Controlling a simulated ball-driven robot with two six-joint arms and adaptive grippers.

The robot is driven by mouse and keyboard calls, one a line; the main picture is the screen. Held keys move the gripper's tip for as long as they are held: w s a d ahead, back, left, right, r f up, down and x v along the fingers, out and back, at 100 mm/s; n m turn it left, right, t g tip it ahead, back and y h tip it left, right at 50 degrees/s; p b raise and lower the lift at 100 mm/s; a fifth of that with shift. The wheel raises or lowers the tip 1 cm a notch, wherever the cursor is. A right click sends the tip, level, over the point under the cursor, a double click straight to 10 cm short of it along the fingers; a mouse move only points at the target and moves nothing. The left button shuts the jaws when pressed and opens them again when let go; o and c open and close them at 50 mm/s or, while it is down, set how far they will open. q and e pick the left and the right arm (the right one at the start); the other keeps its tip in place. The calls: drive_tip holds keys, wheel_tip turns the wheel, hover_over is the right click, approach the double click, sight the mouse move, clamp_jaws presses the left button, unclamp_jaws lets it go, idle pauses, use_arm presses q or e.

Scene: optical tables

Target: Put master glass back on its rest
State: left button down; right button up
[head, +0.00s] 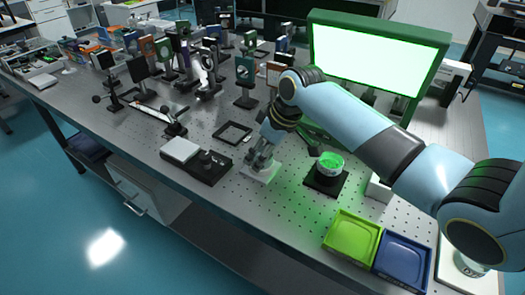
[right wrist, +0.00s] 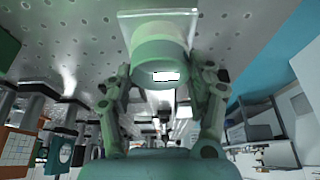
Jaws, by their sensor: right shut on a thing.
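My right gripper (head: 262,158) is at the middle front of the table, pointing down, with its fingers shut on a pale round glass. In the right wrist view the gripper (right wrist: 166,95) has one finger on each side of this master glass (right wrist: 160,52), a short greenish cylinder. A white square plate (head: 250,177), which looks like the rest, is directly below the gripper. The plate (right wrist: 190,18) also shows at the far end of the glass in the right wrist view. I cannot tell whether glass and plate touch. My left gripper is not in view.
A green-lit round glass piece (head: 331,163) stands on a black square base (head: 325,184) to the right. A green tray (head: 351,238) and a blue tray (head: 402,258) lie at the front right. A black frame (head: 232,132) and a white-topped black unit (head: 195,158) are left.

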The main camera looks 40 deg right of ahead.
drive_tip(key=o, duration=1.4)
drive_tip(key=shift+f, duration=0.15)
drive_tip(key=v, duration=1.2)
drive_tip(key=shift+d+p, duration=0.1)
drive_tip(key=shift+p, duration=0.2)
